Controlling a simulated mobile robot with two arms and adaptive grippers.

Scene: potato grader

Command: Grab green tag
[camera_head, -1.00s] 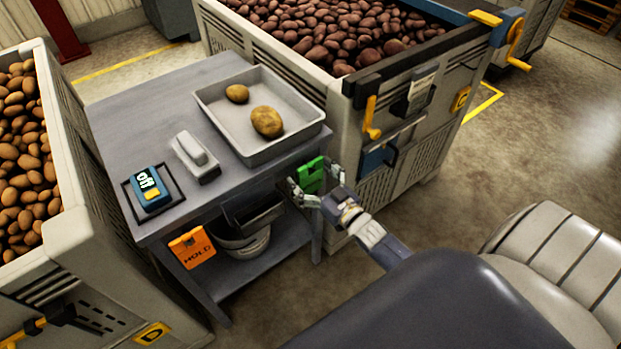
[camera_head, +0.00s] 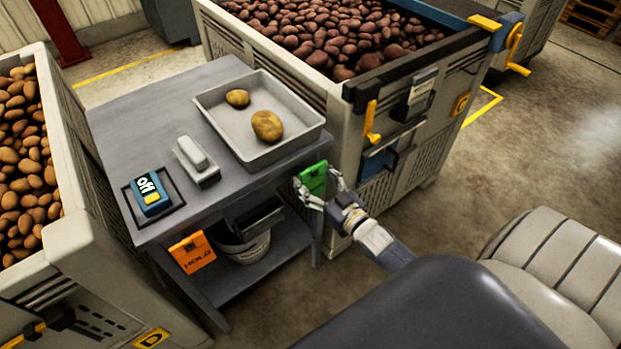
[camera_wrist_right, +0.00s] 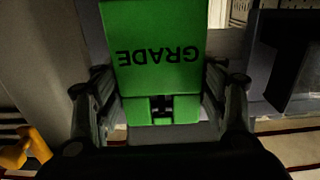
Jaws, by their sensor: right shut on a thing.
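The green tag (camera_head: 314,180) is at the front right corner of the grey table, at about tabletop height. It also fills the upper middle of the right wrist view (camera_wrist_right: 158,50), with the word GRADE upside down on it. My right gripper (camera_head: 318,196) is shut on the tag, with one finger at each side of its lower part. In the right wrist view the fingers (camera_wrist_right: 162,105) flank the tag's lower end. I cannot tell whether the tag touches the table edge behind it. My left gripper is not in view.
Potato crates stand left (camera_head: 85,240) and behind right (camera_head: 345,110).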

